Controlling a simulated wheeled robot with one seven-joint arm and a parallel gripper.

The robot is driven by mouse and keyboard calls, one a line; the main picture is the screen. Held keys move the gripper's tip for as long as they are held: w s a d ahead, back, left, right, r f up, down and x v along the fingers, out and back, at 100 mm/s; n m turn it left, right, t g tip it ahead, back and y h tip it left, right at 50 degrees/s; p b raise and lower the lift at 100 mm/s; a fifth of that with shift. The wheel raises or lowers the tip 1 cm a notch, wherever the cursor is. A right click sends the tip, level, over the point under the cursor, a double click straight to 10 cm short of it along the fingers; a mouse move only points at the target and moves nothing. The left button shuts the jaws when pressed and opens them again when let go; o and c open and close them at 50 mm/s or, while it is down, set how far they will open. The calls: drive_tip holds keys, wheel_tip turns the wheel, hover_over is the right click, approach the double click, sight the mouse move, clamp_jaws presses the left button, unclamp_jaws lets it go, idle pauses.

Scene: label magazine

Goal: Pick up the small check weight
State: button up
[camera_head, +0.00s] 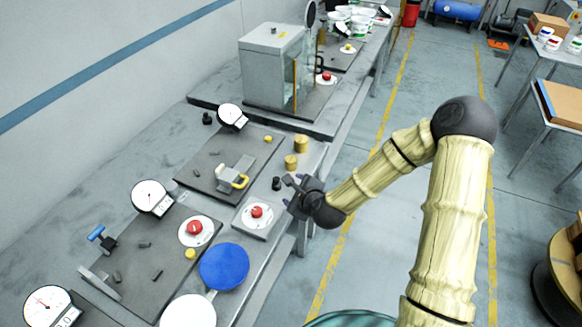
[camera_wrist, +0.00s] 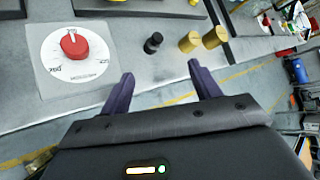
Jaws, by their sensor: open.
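A small black weight-like piece with a narrow neck (camera_head: 276,184) stands upright on the grey bench. Two brass cylinders stand behind it, a nearer one (camera_head: 290,162) and a farther one (camera_head: 301,144). I cannot tell by any marking which is the small check weight. My gripper (camera_head: 291,192) is open and empty just right of the black piece. In the wrist view the black piece (camera_wrist: 152,44) shows ahead between the directions of my two fingertips (camera_wrist: 161,70), apart from them. The brass cylinders (camera_wrist: 189,43) (camera_wrist: 215,37) show ahead of the right finger.
A white plate with a red knob (camera_head: 256,213) lies close on the near side. A dark board with a grey and yellow fixture (camera_head: 215,155) is to the left. A blue disc (camera_head: 224,267) is nearer. The bench edge runs under my gripper; the aisle floor is beyond.

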drive_tip(key=w+m+t, duration=0.1)
drive_tip(key=m, duration=0.3)
drive_tip(key=w+d+m+t+h+b, duration=0.1)
drive_tip(key=w+m, duration=0.1)
drive_tip(key=m, duration=0.2)
drive_tip(key=w+m+t+h, duration=0.1)
drive_tip(key=m, duration=0.3)
drive_tip(key=shift+w+d+f, duration=0.15)
drive_tip(key=shift+w, duration=0.05)
drive_tip(key=p, duration=0.3)
approach(291, 157)
drive_tip(key=x, duration=0.3)
drive_tip(key=shift+w+f, duration=0.1)
drive_tip(key=shift+w, duration=0.05)
drive_tip(key=shift+w+f, duration=0.2)
drive_tip(key=shift+w, duration=0.05)
drive_tip(key=shift+w+a+p, duration=0.1)
drive_tip(key=shift+a+p, duration=0.1)
drive_tip(key=shift+p, duration=0.1)
